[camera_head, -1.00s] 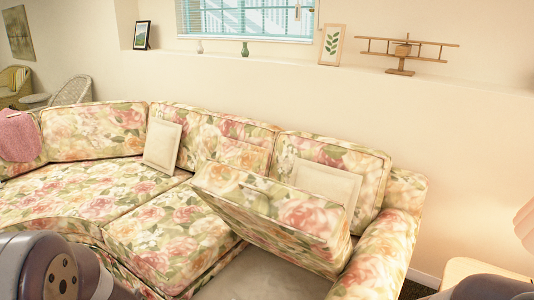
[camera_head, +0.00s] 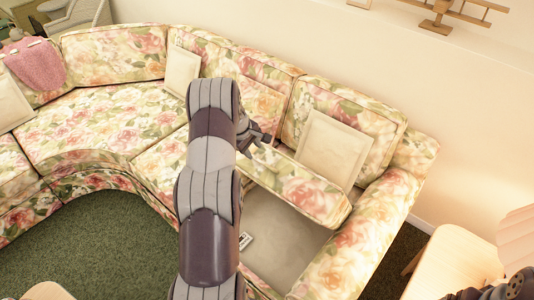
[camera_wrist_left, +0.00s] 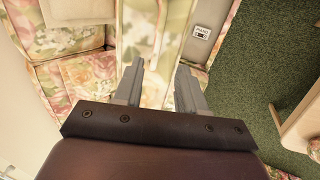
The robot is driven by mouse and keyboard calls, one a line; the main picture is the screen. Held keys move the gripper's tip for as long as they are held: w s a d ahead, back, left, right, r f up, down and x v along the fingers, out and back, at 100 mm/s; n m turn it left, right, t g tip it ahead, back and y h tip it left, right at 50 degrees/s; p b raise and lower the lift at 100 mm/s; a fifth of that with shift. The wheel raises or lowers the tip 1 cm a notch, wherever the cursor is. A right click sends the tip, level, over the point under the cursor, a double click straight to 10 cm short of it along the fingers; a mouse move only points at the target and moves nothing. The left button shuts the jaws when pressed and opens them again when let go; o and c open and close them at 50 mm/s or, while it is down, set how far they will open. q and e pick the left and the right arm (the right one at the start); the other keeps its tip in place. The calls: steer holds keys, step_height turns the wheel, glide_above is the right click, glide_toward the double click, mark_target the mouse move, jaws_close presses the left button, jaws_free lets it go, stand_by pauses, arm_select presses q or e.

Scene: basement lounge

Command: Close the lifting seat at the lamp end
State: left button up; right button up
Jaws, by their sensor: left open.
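The floral lifting seat (camera_head: 305,190) at the lamp end of the sofa stands tilted up, its front edge raised above the pale open base (camera_head: 285,228). My left arm reaches over the sofa, and its gripper (camera_head: 257,138) is at the left end of the raised seat. In the left wrist view the left gripper (camera_wrist_left: 158,88) is open, with a floral strip (camera_wrist_left: 152,45) beyond and between its fingers. I cannot tell whether they touch it. Part of my right gripper (camera_head: 492,291) shows at the bottom right corner, mostly cut off.
A cream cushion (camera_head: 330,146) leans on the backrest behind the seat. A floral armrest (camera_head: 365,240) is to its right. Beyond are a wooden side table (camera_head: 452,262) and a pink lamp shade (camera_head: 520,240). A small label (camera_head: 246,240) is at the base's front. Green carpet (camera_head: 110,240) lies open in front.

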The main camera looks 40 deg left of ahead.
mark_target(261, 162)
arm_select(q)
steer(key=x, duration=0.3)
steer(key=p+x, duration=0.1)
steer(key=x, duration=0.1)
steer(key=p+x, duration=0.1)
steer(key=x, duration=0.2)
steer(key=shift+w+f, duration=0.1)
steer(key=shift+w, duration=0.35)
steer(key=shift+f, duration=0.25)
steer(key=shift+s, duration=0.2)
steer(key=shift+w+f, duration=0.15)
steer(key=shift+w, duration=0.05)
jaws_close()
arm_select(e)
steer(key=shift+w+r, duration=0.25)
steer(key=shift+r, duration=0.35)
steer(key=shift+w+r, duration=0.25)
steer(key=shift+r, duration=0.35)
